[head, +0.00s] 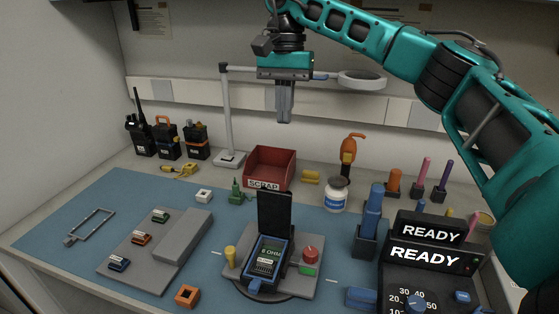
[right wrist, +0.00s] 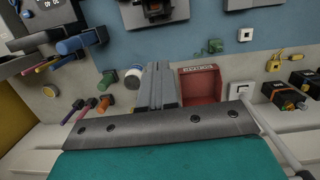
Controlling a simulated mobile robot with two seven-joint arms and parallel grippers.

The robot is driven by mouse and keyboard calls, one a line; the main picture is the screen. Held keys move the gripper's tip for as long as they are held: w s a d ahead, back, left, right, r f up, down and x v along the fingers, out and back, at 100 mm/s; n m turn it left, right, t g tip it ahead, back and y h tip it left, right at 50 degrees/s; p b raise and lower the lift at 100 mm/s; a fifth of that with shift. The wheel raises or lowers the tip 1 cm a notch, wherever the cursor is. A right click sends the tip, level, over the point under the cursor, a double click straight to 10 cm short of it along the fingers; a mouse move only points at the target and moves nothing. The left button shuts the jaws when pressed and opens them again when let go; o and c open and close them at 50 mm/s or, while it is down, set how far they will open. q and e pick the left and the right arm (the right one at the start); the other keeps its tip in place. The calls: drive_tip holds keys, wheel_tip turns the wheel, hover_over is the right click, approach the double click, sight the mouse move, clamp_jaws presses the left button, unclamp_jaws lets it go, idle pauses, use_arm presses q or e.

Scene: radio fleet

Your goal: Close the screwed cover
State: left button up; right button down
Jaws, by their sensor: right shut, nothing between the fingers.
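A blue handheld radio (head: 264,257) with a lit screen lies in a grey fixture (head: 312,277) at the front middle of the bench in the head view. A black flat cover (head: 275,214) stands upright at the radio's far end, raised off it. I cannot make out any screws on it. My right gripper (head: 285,120) hangs pointing down above the back of the bench, well above and behind the cover. Its fingers are together and empty; they also show in the right wrist view (right wrist: 157,70). My left gripper is not in view.
A red scrap bin (head: 270,169) stands below my right gripper, beside a lamp (head: 229,115) with a ring head. A white bottle (head: 335,195) and upright tools stand to the right. A READY console (head: 424,262) fills the front right. The blue mat is partly clear.

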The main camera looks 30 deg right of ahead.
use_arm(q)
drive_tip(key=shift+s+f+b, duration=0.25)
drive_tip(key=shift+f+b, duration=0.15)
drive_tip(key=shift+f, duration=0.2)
use_arm(e)
hover_over(277, 210)
drive_tip(key=w+d, duration=0.3)
drive_tip(key=w, duration=0.1)
wheel_tip(277, 210, down, 12)
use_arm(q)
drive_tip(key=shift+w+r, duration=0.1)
use_arm(e)
drive_tip(key=shift+s+r, duration=0.1)
